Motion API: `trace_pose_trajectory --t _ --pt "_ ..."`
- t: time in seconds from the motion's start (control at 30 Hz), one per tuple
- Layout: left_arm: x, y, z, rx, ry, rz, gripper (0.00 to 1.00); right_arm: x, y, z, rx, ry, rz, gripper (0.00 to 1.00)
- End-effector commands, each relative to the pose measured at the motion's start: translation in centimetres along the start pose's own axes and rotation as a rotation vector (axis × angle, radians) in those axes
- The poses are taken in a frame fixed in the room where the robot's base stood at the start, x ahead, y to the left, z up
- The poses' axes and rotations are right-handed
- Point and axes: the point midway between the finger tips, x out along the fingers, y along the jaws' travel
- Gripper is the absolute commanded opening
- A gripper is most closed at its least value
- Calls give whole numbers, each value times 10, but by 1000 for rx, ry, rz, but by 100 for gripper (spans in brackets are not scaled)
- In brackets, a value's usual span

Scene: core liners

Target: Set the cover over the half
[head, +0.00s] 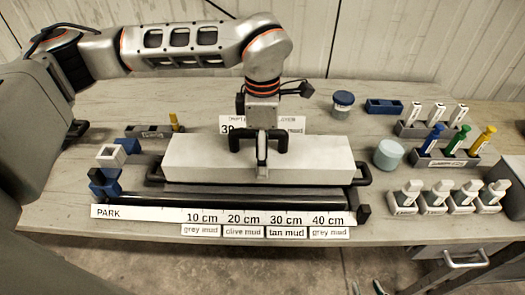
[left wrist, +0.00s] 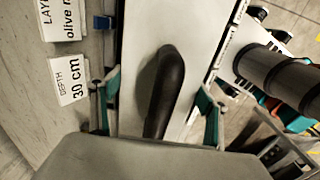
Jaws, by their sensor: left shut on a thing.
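The cover is a long white box-like piece (head: 310,160) with a dark handle on top. The handle (left wrist: 165,90) shows clearly in the left wrist view, between the two teal-edged fingers. My left gripper (head: 263,152) is shut on that handle, near the middle of the cover. The cover lies lengthwise over a dark cradle with black end pieces (head: 365,174). The half is largely hidden beneath the cover, and I cannot tell whether the two touch. My right gripper cannot be made out in either view.
A depth scale (head: 140,213) with mud labels runs along the front. Depth cards (left wrist: 70,80) stand behind the cover. Blue and white blocks (head: 110,155) are at its left. A round pale-blue container (head: 388,154), marker racks (head: 455,157) and several small bottles (head: 448,200) are at its right.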

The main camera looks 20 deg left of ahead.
Motion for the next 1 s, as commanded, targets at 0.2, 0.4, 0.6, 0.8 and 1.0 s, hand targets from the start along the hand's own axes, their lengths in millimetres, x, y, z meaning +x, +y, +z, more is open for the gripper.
trace_pose_trajectory --t 0.2,0.4,0.6,0.8,1.0 --pt "5 0 0 0 -2 3 48 0 0 1 0 -2 0 33" --pt "9 0 0 0 -1 2 48 2 0 4 0 -4 0 33" --pt "14 0 0 -1 0 1 48 3 -1 8 1 -5 -1 33" --pt "18 0 0 0 -1 1 48 4 -1 9 1 -5 -1 33" --pt "17 0 0 0 0 1 91 4 -1 9 1 -5 0 33"
